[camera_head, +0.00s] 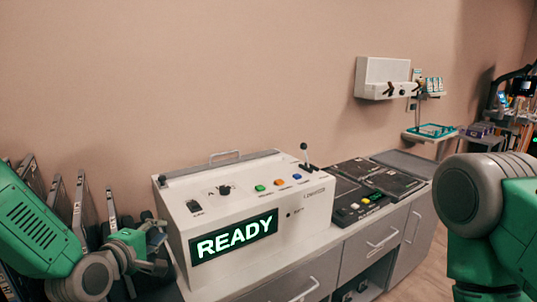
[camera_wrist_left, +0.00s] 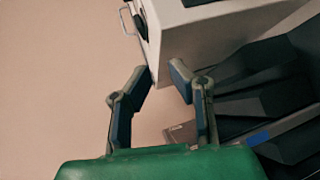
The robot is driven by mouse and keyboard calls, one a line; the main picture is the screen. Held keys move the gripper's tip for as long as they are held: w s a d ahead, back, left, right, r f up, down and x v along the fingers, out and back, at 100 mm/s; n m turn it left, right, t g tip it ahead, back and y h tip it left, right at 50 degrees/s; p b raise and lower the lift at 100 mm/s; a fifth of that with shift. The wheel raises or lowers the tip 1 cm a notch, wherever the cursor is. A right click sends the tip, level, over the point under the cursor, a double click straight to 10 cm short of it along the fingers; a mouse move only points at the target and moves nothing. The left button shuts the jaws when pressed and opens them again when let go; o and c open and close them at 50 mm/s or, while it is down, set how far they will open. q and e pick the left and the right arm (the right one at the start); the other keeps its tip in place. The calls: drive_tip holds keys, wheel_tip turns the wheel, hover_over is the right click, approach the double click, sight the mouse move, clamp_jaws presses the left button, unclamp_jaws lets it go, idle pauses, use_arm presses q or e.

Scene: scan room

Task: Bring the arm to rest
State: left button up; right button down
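My left gripper (camera_head: 160,250) is at the lower left in the head view, close to the left side of the white console. In the left wrist view my left gripper (camera_wrist_left: 160,75) shows two fingers apart with nothing between them, so it is open and empty. The white console (camera_wrist_left: 200,40) lies just beyond the fingertips; I cannot tell if they touch it. My right arm (camera_head: 490,220) shows at the right edge of the head view, with its gripper out of view.
The console's lit READY sign (camera_head: 234,237) faces front. Dark panels (camera_head: 365,180) lie right of it on the grey cabinet (camera_head: 375,240). Upright dark panels (camera_head: 84,210) stand in a rack behind my left arm. A white wall unit (camera_head: 383,78) hangs at the back.

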use_arm(q)
drive_tip(key=s+d+f+m+g+y, duration=0.15)
drive_tip(key=s+f+m+g, duration=0.6)
drive_tip(key=s+f, duration=1.05)
drive_tip(key=s+a+f+m+g+y, duration=0.1)
drive_tip(key=s+f+m+g, duration=0.2)
drive_tip(key=s, duration=0.7)
drive_tip(key=s+a+f+m+g+y, duration=0.1)
drive_tip(key=s+f+m, duration=0.4)
drive_tip(key=s, duration=0.5)
drive_tip(key=shift+s+a+f+m+g, duration=0.35)
drive_tip(key=shift+s+a+m+g, duration=0.15)
drive_tip(key=shift+g, duration=0.75)
drive_tip(key=shift+w+a+f, duration=0.1)
drive_tip(key=shift+w+a, duration=0.15)
drive_tip(key=shift+a, duration=0.1)
